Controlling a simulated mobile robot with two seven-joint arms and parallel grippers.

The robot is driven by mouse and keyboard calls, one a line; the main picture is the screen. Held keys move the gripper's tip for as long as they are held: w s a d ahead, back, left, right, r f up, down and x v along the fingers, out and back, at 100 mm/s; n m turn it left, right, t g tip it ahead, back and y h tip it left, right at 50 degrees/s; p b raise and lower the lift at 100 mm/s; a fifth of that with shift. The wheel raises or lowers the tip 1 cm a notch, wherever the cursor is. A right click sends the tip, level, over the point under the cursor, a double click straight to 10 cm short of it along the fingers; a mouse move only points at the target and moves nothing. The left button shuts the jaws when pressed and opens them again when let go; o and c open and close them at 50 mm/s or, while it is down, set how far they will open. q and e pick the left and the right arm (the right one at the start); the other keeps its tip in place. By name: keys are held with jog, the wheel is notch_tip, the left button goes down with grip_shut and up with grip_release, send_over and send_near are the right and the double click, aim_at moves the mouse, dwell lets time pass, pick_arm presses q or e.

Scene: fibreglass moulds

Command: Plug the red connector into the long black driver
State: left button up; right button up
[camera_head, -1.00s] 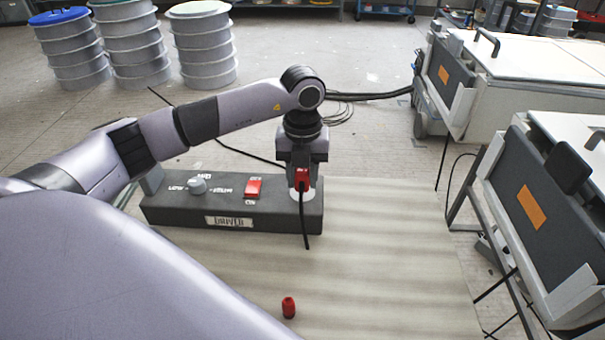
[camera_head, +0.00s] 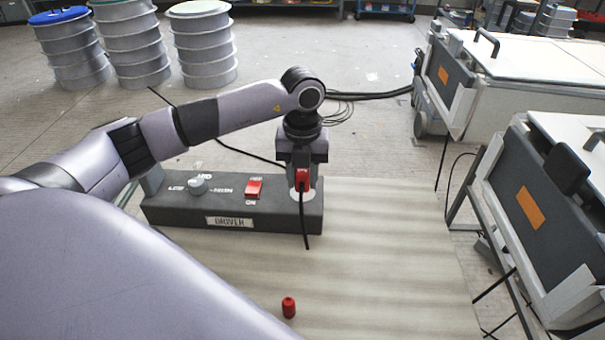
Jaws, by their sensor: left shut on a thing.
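The long black driver (camera_head: 170,213) lies on the table, with a grey knob, a red switch and a label on it. My left gripper (camera_head: 301,184) points down over the driver's right end. It is shut on the red connector (camera_head: 302,179), whose black cable hangs down in front of the driver. The connector is upright above a pale round spot at the driver's right end. I cannot tell whether it is seated there, as the gripper hides part of it. My right gripper is not in view.
A small red cap-like piece (camera_head: 289,307) stands on the pale table (camera_head: 400,260) near the front. White and grey mould units (camera_head: 555,200) stand at the right. Stacked drums (camera_head: 205,45) stand on the floor at the back left. The table's right part is clear.

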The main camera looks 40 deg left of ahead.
pick_arm(q)
jog(key=shift+f+b, duration=0.4)
jog(key=shift+f, duration=0.2)
jog(key=o, duration=1.1)
notch_tip(320, 180, up, 7)
jog(key=shift+r, duration=0.1)
